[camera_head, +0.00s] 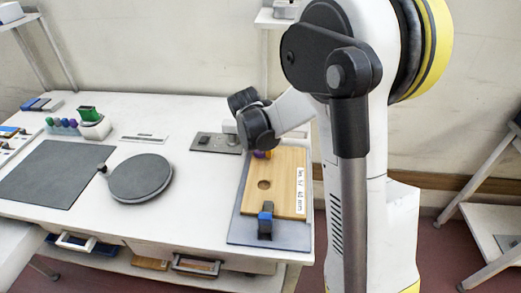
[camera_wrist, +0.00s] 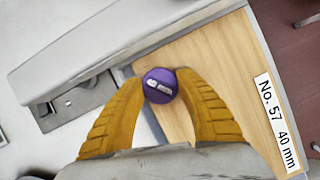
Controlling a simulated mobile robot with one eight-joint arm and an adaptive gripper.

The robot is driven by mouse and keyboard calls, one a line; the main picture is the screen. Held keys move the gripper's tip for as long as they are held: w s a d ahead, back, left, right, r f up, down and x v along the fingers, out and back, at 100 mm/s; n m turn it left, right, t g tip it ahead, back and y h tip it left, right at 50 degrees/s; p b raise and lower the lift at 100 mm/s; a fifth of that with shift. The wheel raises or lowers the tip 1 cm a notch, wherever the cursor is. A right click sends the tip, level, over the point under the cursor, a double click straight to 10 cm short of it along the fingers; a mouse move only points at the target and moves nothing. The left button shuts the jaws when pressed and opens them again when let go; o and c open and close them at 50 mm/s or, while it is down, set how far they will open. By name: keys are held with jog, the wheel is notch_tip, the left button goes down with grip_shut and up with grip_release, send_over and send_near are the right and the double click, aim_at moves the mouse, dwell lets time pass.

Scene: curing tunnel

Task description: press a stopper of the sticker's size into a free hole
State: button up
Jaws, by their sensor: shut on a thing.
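A wooden board (camera_head: 287,185) lies on a grey mat (camera_head: 240,222) at the table's right. Its white sticker (camera_wrist: 277,123) reads "No. 57 40 mm"; it also shows in the head view (camera_head: 300,192). One dark round hole (camera_head: 264,184) shows in the board. My gripper (camera_wrist: 159,92) is shut on a purple stopper (camera_wrist: 159,85) with a pale mark too small to read. In the head view my gripper (camera_head: 259,154) and the stopper (camera_head: 267,154) are at the board's far left corner. I cannot tell whether the stopper touches the board or what lies beneath it.
A blue and black clamp (camera_head: 266,218) stands at the board's near edge. Several coloured stoppers (camera_head: 62,123) stand in a row at the left, beside a green object in a white holder (camera_head: 95,125). A round grey disc (camera_head: 140,178) and a dark mat (camera_head: 57,174) lie left.

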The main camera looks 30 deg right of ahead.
jog(key=o, duration=1.6)
jog(key=shift+r+p, duration=2.55)
jog(key=shift+r, duration=0.95)
